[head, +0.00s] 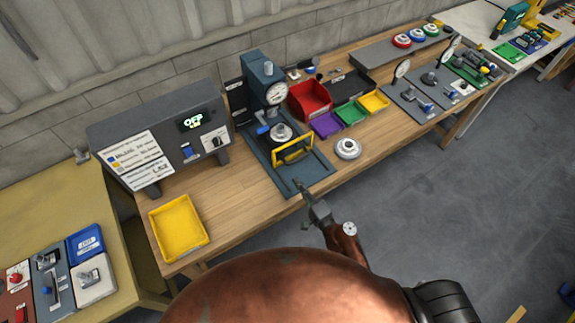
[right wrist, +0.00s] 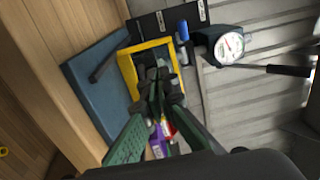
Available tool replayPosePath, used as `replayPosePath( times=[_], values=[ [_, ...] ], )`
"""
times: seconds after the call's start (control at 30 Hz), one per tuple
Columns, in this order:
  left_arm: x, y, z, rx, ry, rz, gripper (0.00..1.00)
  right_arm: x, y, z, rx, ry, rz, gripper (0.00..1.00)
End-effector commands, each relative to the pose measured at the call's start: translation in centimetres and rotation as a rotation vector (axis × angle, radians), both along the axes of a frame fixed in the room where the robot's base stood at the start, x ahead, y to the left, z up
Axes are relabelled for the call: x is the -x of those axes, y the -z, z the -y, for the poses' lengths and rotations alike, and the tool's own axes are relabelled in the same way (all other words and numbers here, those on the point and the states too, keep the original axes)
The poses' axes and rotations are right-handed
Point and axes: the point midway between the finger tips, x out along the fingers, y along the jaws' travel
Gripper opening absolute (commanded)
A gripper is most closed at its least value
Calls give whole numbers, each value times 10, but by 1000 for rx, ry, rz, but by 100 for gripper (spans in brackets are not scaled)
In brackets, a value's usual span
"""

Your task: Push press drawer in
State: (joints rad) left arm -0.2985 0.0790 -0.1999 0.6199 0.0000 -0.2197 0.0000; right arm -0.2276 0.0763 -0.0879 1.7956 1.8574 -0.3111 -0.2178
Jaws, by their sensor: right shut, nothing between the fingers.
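The press (head: 264,82) stands on the wooden bench, a dark blue-grey column with a round dial gauge (head: 276,94). Its dial also shows in the right wrist view (right wrist: 230,45). A drawer with a yellow frame-like handle (head: 293,148) lies in front of the column, over the flat blue-grey base plate (head: 287,184). A round metal part (head: 280,132) sits behind the handle. My right gripper (head: 301,186) is shut and empty near the front edge of the plate. In the right wrist view its fingertips (right wrist: 158,90) overlap the yellow handle (right wrist: 127,72); contact cannot be told. My left gripper is not in view.
A control box (head: 165,138) reading OFF and a yellow tray (head: 178,228) stand left of the press. Red (head: 310,98), purple, green and yellow bins stand to its right. A round metal piece (head: 348,148) lies on the bench at right. Bare wood lies between tray and press.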

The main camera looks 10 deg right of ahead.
Motion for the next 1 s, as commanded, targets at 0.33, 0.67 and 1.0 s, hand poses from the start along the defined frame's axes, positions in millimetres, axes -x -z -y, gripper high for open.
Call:
replayPosePath(
  times=[0.33, 0.67, 1.0],
  values=[
    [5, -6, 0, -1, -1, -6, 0, -11, 29, -11, 19, -12, -53, 0],
    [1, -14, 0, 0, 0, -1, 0, -75, 30, -35, 18, -11, -52, 0],
    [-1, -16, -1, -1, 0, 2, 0, -114, 31, -48, 18, -10, -52, 0]
  ],
)
